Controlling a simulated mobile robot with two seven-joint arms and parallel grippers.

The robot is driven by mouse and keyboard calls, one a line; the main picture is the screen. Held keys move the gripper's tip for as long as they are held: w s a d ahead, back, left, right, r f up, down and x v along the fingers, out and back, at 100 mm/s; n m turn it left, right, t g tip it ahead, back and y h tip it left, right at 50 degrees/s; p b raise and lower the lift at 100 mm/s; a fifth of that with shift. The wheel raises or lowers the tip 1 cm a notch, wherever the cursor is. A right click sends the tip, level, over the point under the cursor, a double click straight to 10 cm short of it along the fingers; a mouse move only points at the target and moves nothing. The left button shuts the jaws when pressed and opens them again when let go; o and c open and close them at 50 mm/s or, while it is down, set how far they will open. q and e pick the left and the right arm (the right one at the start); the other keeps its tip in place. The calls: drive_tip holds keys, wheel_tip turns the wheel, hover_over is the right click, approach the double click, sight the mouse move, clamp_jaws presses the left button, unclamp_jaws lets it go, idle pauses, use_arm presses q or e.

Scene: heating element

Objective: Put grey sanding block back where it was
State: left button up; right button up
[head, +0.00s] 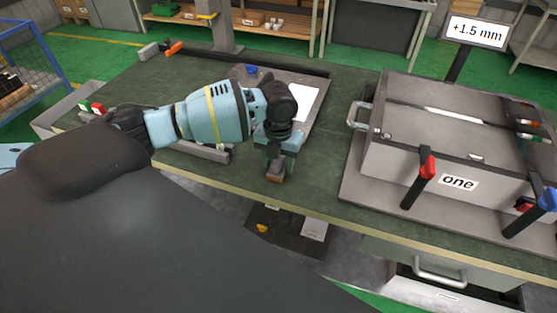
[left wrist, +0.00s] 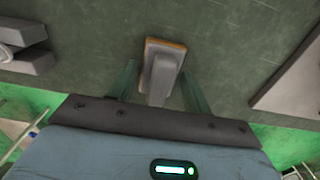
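The grey sanding block (left wrist: 163,70) has a raised grey grip and an orange-brown base edge. In the left wrist view it lies on the dark green tabletop between the two fingers of my left gripper (left wrist: 159,78). The fingers are open, with a gap showing on each side of its grip. In the head view my left gripper (head: 281,160) points down near the front edge of the table, and the sanding block (head: 275,178) shows just below it, partly hidden. My right gripper is not in view.
A grey box (head: 415,160) labelled "one", with red and blue clamps, stands on a plate at the right. A tray with a white sheet (head: 304,102) lies behind my gripper. A grey bar (head: 207,152) lies left of it. Small items (head: 160,50) sit at the back left.

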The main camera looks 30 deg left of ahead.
use_arm(q)
drive_tip(key=shift+o, duration=1.1)
wheel_tip(320, 180, up, 12)
drive_tip(key=shift+r, duration=0.2)
